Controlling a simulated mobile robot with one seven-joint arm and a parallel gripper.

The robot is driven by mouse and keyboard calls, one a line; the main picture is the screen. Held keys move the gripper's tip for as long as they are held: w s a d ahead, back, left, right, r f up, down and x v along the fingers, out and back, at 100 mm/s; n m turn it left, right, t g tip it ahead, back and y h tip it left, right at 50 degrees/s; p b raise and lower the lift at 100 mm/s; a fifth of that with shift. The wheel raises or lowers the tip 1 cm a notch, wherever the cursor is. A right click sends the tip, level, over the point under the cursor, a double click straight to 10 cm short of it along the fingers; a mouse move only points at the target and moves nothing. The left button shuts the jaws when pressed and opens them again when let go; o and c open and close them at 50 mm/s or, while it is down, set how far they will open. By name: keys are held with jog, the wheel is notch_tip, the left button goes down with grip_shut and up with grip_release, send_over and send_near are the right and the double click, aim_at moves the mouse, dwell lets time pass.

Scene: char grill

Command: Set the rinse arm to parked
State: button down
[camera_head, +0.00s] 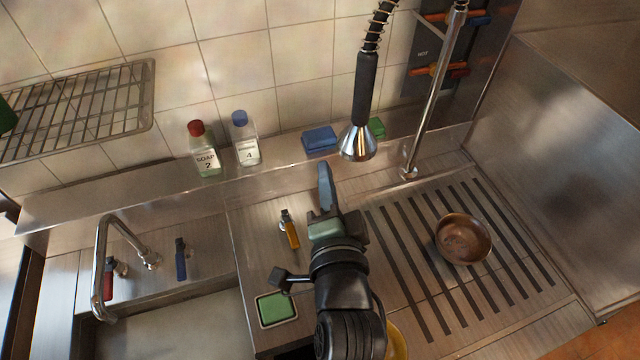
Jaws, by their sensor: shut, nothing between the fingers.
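A spray head (357,143) with a chrome bell and black grip hangs from a coiled spring hose, at the upper middle. A chrome riser pipe (432,95) stands to its right on the counter ledge. A curved chrome spout (122,233) arches over the basin at the left. I cannot tell which of these is the rinse arm. My gripper (325,178) is shut and empty, just below and left of the spray head in the picture, with no clear contact. My arm hides part of the counter.
An orange-handled lever (290,231) is left of my gripper; red (108,281) and blue (181,262) levers flank the spout. Soap bottles (204,150) and sponges (320,138) line the ledge. A copper bowl (463,239) sits on the slotted drainboard (400,270). A wire rack (80,105) juts out left.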

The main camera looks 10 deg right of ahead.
jog(key=a+r+n+t+b, duration=0.2)
jog(key=r+n+t, duration=0.15)
jog(key=r, duration=0.65)
jog(key=a+r+n+t+b, duration=0.2)
jog(key=r+n, duration=0.2)
jog(key=r, duration=0.6)
jog(key=s+a+r+n+t+b, duration=0.1)
jog(key=s+r+n+t, duration=0.1)
jog(key=s+r, duration=0.3)
jog(key=s+a+r+n+t+y+b, duration=0.1)
jog(key=s+r+n+t, duration=0.2)
jog(key=r, duration=0.9)
jog(key=shift+s+a+r+n, duration=0.15)
jog(key=shift+s+r+n, duration=0.05)
jog(key=shift+s+n, duration=0.75)
